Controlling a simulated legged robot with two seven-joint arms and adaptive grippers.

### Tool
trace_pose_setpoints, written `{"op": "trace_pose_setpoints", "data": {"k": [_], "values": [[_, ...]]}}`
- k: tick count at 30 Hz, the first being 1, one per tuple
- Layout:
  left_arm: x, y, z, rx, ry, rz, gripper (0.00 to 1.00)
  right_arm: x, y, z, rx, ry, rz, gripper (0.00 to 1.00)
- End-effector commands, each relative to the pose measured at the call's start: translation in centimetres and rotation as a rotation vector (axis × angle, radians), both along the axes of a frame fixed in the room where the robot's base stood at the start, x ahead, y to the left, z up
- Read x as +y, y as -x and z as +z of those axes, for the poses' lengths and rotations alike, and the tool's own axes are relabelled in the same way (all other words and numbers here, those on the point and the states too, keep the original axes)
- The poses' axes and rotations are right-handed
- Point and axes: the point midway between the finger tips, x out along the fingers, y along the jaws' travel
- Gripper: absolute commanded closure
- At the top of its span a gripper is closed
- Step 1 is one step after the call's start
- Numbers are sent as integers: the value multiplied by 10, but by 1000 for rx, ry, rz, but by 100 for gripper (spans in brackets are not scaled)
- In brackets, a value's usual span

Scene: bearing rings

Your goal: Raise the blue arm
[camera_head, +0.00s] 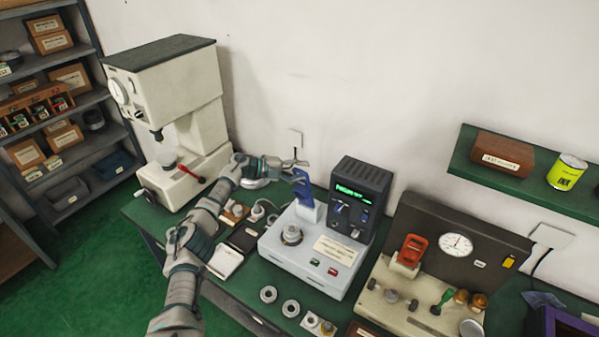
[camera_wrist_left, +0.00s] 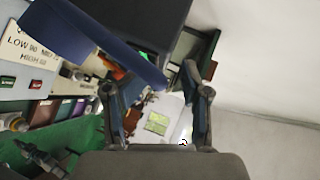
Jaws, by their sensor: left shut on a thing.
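The blue arm (camera_head: 302,187) stands up from a white block on the grey test unit (camera_head: 312,248), beside the dark display box with green text (camera_head: 361,192). In the left wrist view the blue arm (camera_wrist_left: 105,42) runs diagonally across the upper left, its end close to the fingers. My left gripper (camera_head: 286,168) is at the top of the blue arm, reaching in from the left, with its fingers (camera_wrist_left: 150,80) spread around the arm's end and closed on it. The exact contact is hard to see. A metal ring (camera_head: 291,233) sits on the unit below the arm. My right gripper is not in view.
Loose rings (camera_head: 268,294) lie on the green bench in front. A white press (camera_head: 175,110) stands at left, and a gauge stand (camera_head: 456,245) at right. A green wall shelf (camera_head: 535,185) holds a box and a can. The wall is close behind.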

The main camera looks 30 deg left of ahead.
Motion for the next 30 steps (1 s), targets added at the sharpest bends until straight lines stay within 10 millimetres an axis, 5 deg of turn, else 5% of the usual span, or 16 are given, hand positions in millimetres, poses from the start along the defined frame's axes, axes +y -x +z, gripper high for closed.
{"op": "trace_pose_setpoints", "data": {"k": [15, 30], "values": [[82, 65, 22, 0, 6, 1, 61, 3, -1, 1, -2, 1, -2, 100], [89, 74, 27, -1, 4, -1, 61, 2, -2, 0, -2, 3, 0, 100]]}}
